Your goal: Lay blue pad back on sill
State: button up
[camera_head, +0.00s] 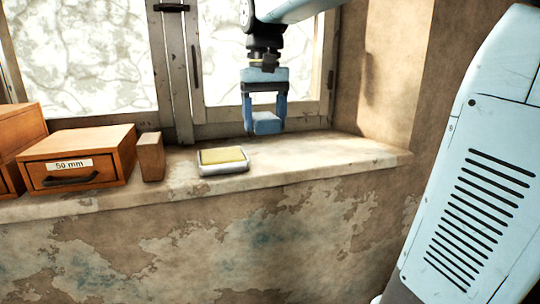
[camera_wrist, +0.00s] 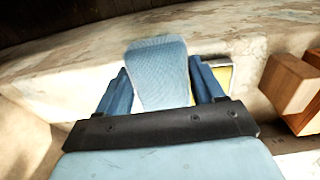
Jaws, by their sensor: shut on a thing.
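The blue pad (camera_head: 267,124) is between the fingers of my gripper (camera_head: 265,116), which is shut on it. In the head view the pad hangs at the fingertips over the sill (camera_head: 330,152), right of the yellow pad; whether it touches the sill I cannot tell. In the wrist view the blue pad (camera_wrist: 158,72) shows its ribbed face between the two blue fingers of my gripper (camera_wrist: 160,85). The pale stone sill (camera_wrist: 60,62) runs behind it.
A yellow pad in a white tray (camera_head: 222,160) lies on the sill, left of my gripper. A wooden block (camera_head: 150,157) and a drawer box marked 50 mm (camera_head: 80,160) stand further left. The window frame (camera_head: 180,75) rises behind. The sill's right part is clear.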

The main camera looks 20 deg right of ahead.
jog(key=shift+w+f, duration=0.1)
jog(key=shift+w, duration=0.25)
jog(key=w+d+f, duration=0.4)
jog(key=w, duration=0.3)
send_over(272, 160)
jog(key=s, duration=0.1)
jog(key=f, duration=0.4)
jog(key=shift+s+a, duration=0.1)
jog(key=shift+a, duration=0.1)
jog(key=shift+w+d+f, duration=0.3)
jog(key=shift+w+f, duration=0.3)
jog(key=shift+f, duration=0.25)
jog(key=shift+w+f, duration=0.1)
jog(key=shift+f, duration=1.45)
jog(key=o, duration=1)
